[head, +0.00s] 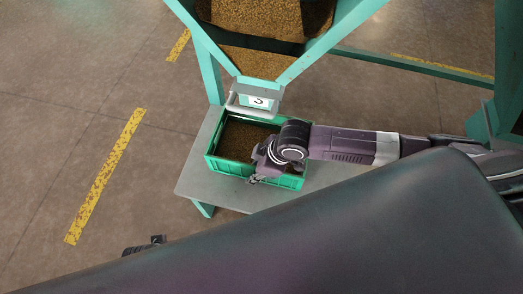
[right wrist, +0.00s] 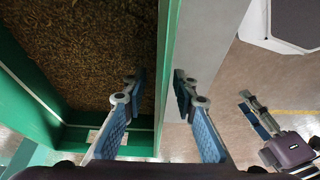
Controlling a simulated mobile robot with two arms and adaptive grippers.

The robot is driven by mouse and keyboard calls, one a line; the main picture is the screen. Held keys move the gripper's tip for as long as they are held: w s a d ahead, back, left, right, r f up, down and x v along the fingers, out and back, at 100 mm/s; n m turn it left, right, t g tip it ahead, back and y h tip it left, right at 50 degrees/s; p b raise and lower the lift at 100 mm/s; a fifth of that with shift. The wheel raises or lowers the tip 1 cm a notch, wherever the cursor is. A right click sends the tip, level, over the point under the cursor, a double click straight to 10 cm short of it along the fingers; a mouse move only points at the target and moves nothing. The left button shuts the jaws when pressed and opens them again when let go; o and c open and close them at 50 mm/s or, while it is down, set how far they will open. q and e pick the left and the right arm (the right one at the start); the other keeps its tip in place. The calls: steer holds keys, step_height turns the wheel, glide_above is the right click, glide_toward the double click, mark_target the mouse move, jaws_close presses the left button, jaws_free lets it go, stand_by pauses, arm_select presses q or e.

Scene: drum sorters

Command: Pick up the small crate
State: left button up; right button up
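The small crate (head: 218,166) is green and filled with brown grain-like material. It stands on a grey platform under a hopper chute in the head view. My right gripper (head: 256,179) is at the crate's near long wall. In the right wrist view my right gripper (right wrist: 160,93) is open around the crate wall (right wrist: 166,60), one finger inside and one outside. I cannot see contact clearly. My left gripper (right wrist: 256,114) is away from the crate, above the floor, its fingers apart. Only part of it shows in the head view, behind my dark body.
The grey platform (head: 196,178) has bare room left and right of the crate. The teal hopper frame (head: 208,75) rises behind it, with a grey chute gate (head: 257,97) close over the crate's far side. Floor with yellow stripes (head: 105,177) is clear at left.

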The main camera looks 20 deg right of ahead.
steer(key=shift+c, duration=0.2)
jaws_close()
steer(key=shift+r, duration=0.1)
stand_by(0.5)
